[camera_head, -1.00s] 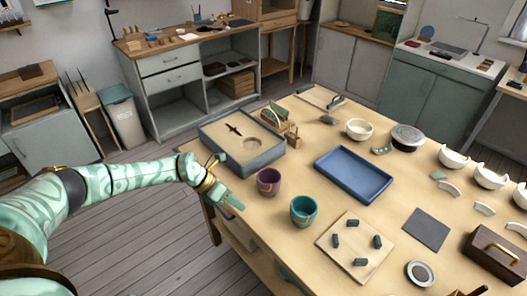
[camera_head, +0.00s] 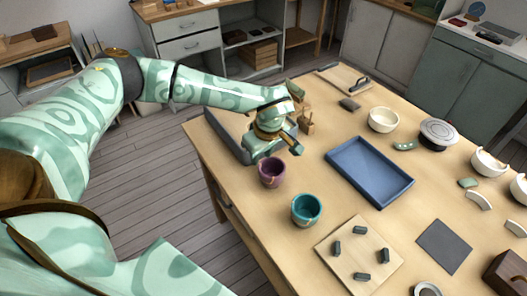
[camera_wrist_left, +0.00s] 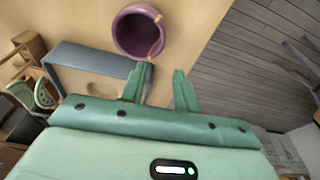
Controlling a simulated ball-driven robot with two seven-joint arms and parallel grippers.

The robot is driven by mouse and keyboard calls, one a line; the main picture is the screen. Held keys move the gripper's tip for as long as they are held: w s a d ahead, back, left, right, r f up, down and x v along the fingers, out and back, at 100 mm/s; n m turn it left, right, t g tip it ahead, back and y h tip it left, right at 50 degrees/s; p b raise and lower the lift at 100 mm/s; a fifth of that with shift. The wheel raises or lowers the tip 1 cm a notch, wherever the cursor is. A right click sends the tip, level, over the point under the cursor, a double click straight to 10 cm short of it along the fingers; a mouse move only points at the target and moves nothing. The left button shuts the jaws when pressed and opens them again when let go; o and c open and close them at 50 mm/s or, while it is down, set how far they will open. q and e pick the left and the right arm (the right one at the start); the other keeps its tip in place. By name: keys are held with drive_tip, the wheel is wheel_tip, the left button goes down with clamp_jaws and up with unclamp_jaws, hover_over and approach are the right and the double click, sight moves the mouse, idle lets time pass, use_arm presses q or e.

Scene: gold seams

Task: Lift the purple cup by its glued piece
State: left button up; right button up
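The purple cup (camera_head: 271,176) stands upright on the table near its left edge. In the left wrist view the purple cup (camera_wrist_left: 122,38) is seen from above, with a gold seam on the right side of its rim. My left gripper (camera_head: 276,153) is just behind the cup in the head view. In the left wrist view my left gripper (camera_wrist_left: 160,84) is open and empty, its two fingers apart and pointing toward the cup's seam side. I cannot tell whether a finger touches the cup. My right gripper is not in view.
A teal cup (camera_head: 306,210) stands close to the purple cup, toward the front right. A blue tray (camera_head: 347,181) lies to the right. A grey-walled box (camera_head: 225,137) behind is partly hidden by my left arm. A board with dark pegs (camera_head: 332,262) lies in front.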

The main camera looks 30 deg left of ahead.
sight(262, 172)
use_arm(q)
drive_tip(key=x, duration=0.1)
drive_tip(key=b+x, duration=0.2)
drive_tip(key=shift+s+d+f, duration=0.1)
drive_tip(key=shift+d, duration=0.2)
drive_tip(key=shift+f+b, duration=0.4)
drive_tip(key=shift+b, duration=0.15)
drive_tip(key=shift+d+b+x, duration=0.15)
drive_tip(key=shift+b+x, duration=0.05)
drive_tip(key=shift+x, duration=0.65)
drive_tip(key=shift+d+b+x, duration=0.15)
drive_tip(key=shift+x, duration=0.7)
drive_tip(key=shift+s, duration=0.1)
clamp_jaws()
